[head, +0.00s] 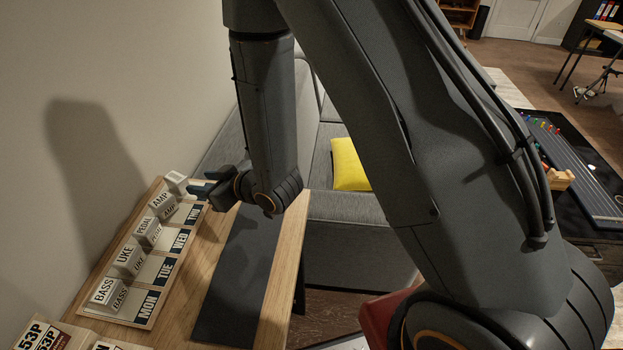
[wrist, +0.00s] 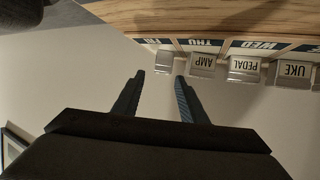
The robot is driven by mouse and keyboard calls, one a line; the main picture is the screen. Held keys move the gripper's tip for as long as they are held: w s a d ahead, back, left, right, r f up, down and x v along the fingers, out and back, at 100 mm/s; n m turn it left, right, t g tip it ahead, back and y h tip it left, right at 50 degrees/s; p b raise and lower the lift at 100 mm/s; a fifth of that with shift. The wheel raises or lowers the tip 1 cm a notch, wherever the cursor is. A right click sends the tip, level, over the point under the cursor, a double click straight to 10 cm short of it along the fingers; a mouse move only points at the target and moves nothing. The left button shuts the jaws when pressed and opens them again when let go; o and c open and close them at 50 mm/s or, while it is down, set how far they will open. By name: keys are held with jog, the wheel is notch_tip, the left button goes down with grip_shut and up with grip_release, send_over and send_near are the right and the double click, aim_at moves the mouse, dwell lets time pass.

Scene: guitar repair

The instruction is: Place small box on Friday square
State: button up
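The small white box (head: 176,183) stands at the far end of the day board (head: 146,318). In the wrist view the box (wrist: 165,68) stands on the Friday square, beside the partly visible FRI label (wrist: 151,41). Most of the Friday square is hidden in the head view by my gripper (head: 197,189). In the wrist view my gripper (wrist: 160,76) is open. Its two fingers are spread apart, with the small box showing between or just beyond their tips. Nothing is clamped, and I cannot tell whether a finger touches the box.
Boxes marked BASS (head: 105,291), UKE (head: 127,258), PEDAL (head: 147,230) and AMP (head: 162,203) stand on the other squares. The wall rises close behind the board. A dark mat (head: 240,275) lies on the wooden table (head: 288,262). A grey sofa (head: 345,245) stands beyond it.

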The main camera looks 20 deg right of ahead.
jog(key=d+h, duration=0.1)
jog(key=d, duration=0.2)
jog(key=w+d+r+m+h, duration=0.1)
jog(key=d+h, duration=0.1)
jog(key=d, duration=0.2)
jog(key=d+m+h, duration=0.1)
jog(key=d, duration=0.2)
jog(key=shift+w+d+r+g, duration=0.25)
jog(key=shift+w+d+g, duration=0.05)
jog(key=shift+g, duration=0.1)
jog(key=s+d+r+m+g+h, duration=0.2)
jog(key=s+d, duration=0.3)
jog(key=d, duration=0.2)
jog(key=s+d+r+m+g+h, duration=0.2)
jog(key=s+d+m+h, duration=0.15)
jog(key=d, duration=0.45)
jog(key=s+d+r+g, duration=0.1)
jog(key=s+d, duration=0.1)
jog(key=s, duration=0.3)
jog(key=s+d+r+m+g, duration=0.1)
jog(key=s+g, duration=0.1)
jog(key=s, duration=0.3)
jog(key=shift+s+d+r+g, duration=0.25)
jog(key=shift+d+r+g, duration=0.05)
jog(key=shift+d, duration=0.1)
